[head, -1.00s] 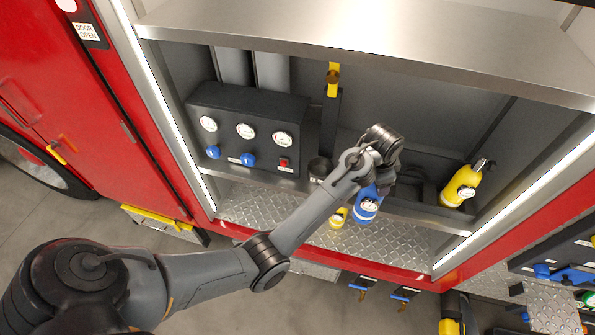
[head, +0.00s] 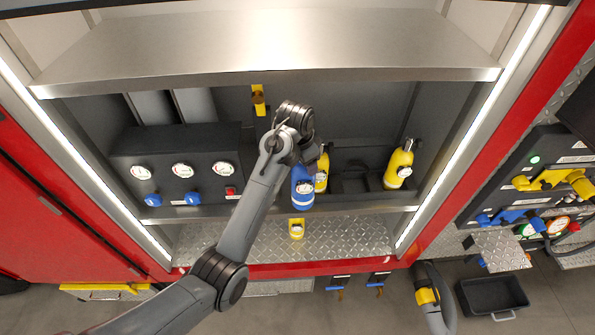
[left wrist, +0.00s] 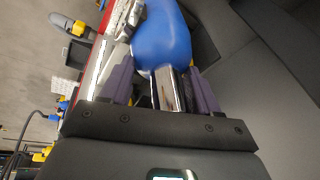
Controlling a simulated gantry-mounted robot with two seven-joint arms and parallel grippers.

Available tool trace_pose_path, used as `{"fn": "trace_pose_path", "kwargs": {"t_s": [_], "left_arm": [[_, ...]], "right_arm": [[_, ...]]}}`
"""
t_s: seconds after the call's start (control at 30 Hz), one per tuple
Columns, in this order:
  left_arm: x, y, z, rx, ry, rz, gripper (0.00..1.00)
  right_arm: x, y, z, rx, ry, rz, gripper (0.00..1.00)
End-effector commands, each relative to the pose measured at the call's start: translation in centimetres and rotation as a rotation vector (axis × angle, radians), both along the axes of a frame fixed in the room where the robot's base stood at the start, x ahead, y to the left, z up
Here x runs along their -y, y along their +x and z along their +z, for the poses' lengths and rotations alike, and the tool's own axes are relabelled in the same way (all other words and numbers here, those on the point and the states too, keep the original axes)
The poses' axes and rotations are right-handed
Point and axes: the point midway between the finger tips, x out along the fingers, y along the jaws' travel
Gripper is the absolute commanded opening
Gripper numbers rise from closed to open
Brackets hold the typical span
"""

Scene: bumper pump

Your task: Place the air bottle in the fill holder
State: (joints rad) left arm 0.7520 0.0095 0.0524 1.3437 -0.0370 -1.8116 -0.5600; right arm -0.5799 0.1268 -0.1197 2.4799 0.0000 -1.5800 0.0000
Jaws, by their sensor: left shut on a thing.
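The blue air bottle (head: 302,190) hangs below my left gripper in the head view, in the open compartment in front of the shelf edge. In the left wrist view its rounded blue body (left wrist: 165,40) lies just beyond the fingers. My left gripper (left wrist: 168,88) is shut on the bottle's metal neck, between two purple fingers. In the head view the fingers are mostly hidden by the wrist. I cannot make out the fill holder; my arm covers part of the shelf left of the bottle. My right gripper is not in view.
A yellow bottle (head: 322,172) stands close behind the blue one, and another (head: 399,165) stands at the right. A gauge panel (head: 180,160) is at the left, and a yellow lever (head: 258,100) is above. A small yellow item (head: 296,228) is over the diamond-plate floor (head: 345,235).

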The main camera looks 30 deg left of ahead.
Motion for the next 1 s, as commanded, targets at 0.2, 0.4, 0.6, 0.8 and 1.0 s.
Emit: {"fn": "trace_pose_path", "kwargs": {"t_s": [0.2,0.4,0.6,0.8,1.0], "left_arm": [[-4.6,0.6,0.8,0.007,0.000,0.004,0.00],[-9.0,1.1,0.7,0.006,0.002,0.003,0.00],[-12.6,1.5,0.7,0.007,0.002,0.003,0.00],[-14.7,1.7,0.6,0.007,0.002,0.001,0.00],[-16.0,1.8,0.4,0.007,0.002,0.001,0.00]], "right_arm": [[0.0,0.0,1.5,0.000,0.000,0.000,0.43],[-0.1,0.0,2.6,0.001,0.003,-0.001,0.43],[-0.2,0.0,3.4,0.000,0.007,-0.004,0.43],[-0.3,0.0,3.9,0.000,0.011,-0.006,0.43],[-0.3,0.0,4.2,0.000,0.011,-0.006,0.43]]}}
